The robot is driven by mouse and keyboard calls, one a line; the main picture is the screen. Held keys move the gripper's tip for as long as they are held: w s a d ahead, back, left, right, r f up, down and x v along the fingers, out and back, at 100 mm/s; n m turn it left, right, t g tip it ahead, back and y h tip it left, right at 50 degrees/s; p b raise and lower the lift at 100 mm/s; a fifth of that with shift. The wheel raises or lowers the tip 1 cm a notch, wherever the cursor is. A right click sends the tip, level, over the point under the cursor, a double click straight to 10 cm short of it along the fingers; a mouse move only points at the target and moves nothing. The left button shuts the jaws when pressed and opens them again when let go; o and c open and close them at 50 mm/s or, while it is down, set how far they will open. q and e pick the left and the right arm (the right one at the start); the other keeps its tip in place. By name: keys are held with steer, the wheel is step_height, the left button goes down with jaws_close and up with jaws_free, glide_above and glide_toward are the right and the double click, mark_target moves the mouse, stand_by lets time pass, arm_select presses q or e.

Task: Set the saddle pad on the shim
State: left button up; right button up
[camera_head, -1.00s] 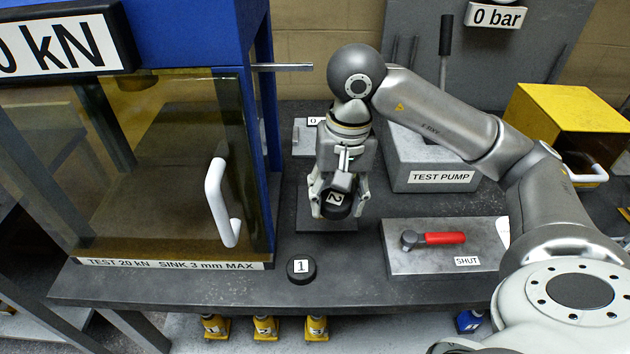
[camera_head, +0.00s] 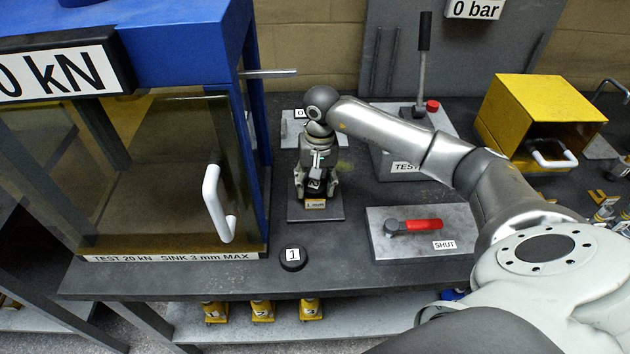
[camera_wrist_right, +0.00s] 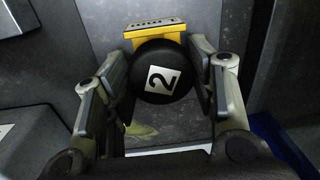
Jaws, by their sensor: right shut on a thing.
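My right gripper (camera_head: 315,190) is shut on a black round saddle pad marked 2 (camera_head: 315,185). The pad (camera_wrist_right: 160,74) fills the space between both fingers in the right wrist view. A yellow shim (camera_head: 315,204) with a white label, which seems to read 1 mm, lies directly below the pad on a grey plate (camera_head: 332,214). In the wrist view the shim (camera_wrist_right: 157,31) sticks out past the pad's upper edge, and the pad hides most of it. I cannot tell whether pad and shim touch. My left gripper is not in view.
A second black pad marked 1 (camera_head: 292,258) lies near the bench's front edge. A blue press with a clear door (camera_head: 150,170) stands close on the left. A plate with a red-handled valve (camera_head: 412,226) and the test pump (camera_head: 395,165) are to the right.

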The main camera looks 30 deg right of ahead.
steer(key=shift+f, duration=0.55)
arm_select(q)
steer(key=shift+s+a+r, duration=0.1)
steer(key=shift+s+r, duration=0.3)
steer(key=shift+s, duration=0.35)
arm_select(e)
steer(key=shift+f+b, duration=0.5)
steer(key=shift+b, duration=0.05)
steer(key=o, duration=1.1)
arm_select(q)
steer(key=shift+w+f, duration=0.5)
arm_select(e)
steer(key=shift+o, duration=0.2)
steer(key=shift+r, duration=0.1)
